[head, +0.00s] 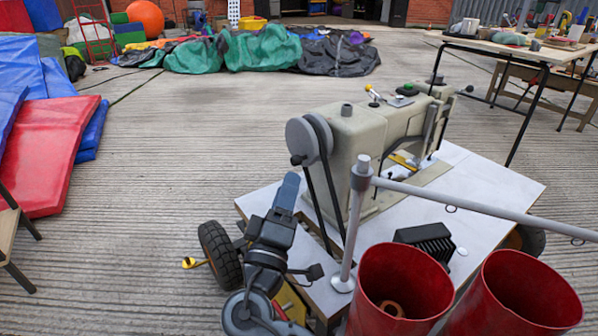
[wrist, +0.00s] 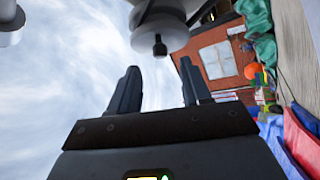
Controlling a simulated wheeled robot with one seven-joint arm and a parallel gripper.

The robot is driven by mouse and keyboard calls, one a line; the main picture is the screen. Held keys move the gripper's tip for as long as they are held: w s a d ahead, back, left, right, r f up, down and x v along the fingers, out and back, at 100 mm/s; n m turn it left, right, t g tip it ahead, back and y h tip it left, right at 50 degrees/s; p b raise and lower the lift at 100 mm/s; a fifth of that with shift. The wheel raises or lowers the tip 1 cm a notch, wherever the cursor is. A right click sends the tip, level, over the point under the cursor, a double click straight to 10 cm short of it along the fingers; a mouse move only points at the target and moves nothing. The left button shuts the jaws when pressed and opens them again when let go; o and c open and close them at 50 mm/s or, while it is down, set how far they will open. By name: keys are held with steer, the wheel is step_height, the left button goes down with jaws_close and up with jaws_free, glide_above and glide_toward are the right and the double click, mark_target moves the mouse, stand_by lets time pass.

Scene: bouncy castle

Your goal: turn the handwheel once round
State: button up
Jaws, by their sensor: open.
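The handwheel (head: 302,141) is a grey disc on the near end of a beige sewing machine (head: 372,140). A small dark knob (head: 297,160) sticks out from its lower left. My gripper (head: 290,180) is just below the knob, pointing up towards it. In the wrist view, the two dark fingers of my gripper (wrist: 160,75) are apart with nothing between them. The knob (wrist: 159,46) hangs beyond the fingertips, roughly in line with the gap. The pale wheel (wrist: 160,18) is cut off by the top edge of that view.
A dark belt (head: 328,180) runs from the wheel down through the white machine table (head: 490,185). A grey post with a rail (head: 355,215) and two red tubs (head: 400,285) stand close on the right. Open concrete lies to the left.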

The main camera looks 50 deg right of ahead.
mark_target(294, 166)
steer(key=b+x, duration=0.1)
steer(key=x, duration=0.5)
jaws_close()
stand_by(0.4)
